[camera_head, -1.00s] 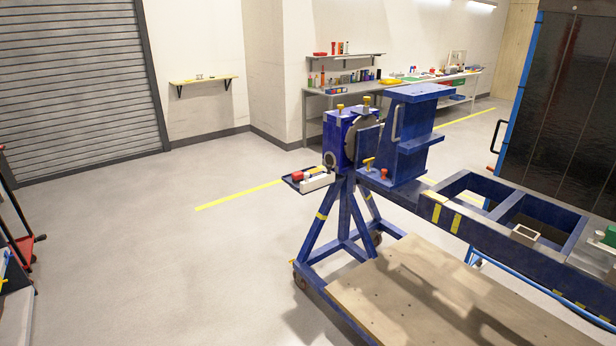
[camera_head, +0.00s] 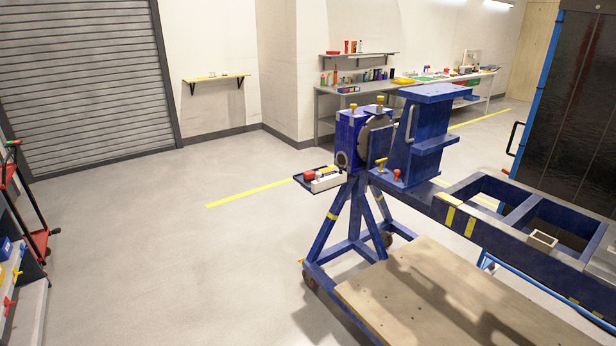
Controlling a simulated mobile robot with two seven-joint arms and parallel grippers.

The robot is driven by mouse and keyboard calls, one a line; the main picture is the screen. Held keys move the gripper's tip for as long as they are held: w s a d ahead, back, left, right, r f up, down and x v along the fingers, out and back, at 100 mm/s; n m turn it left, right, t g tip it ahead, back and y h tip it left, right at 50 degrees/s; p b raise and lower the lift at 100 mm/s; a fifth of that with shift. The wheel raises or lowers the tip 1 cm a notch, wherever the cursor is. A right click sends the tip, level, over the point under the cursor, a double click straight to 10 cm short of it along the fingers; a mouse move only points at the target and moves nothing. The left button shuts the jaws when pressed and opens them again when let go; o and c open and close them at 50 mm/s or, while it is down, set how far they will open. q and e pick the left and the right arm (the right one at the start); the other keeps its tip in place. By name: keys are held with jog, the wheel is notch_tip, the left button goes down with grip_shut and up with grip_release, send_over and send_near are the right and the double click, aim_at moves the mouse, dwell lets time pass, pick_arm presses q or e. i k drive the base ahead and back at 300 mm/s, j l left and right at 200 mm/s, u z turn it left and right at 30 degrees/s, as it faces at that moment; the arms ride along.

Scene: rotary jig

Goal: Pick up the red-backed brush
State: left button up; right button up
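I cannot make out a red-backed brush for certain at this distance. A small tray (camera_head: 318,187) on the near side of the blue rotary jig (camera_head: 352,135) carries a red item (camera_head: 309,175) and a white block (camera_head: 328,182); the red item is too small to identify. A red object also stands on the wall shelf above the far workbench. Neither of my grippers shows in the head view.
The jig's blue frame and wooden platform (camera_head: 440,295) fill the right front. A red cart (camera_head: 38,240) and a shelf unit stand at the left edge. A workbench (camera_head: 345,90) runs along the back wall. The grey floor (camera_head: 150,260) at left is clear.

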aim_at(310, 176)
jog(key=i+j+u, duration=0.1)
jog(key=i, duration=0.55)
jog(key=i+j, duration=0.15)
jog(key=i, duration=0.5)
jog(key=j+u, duration=0.05)
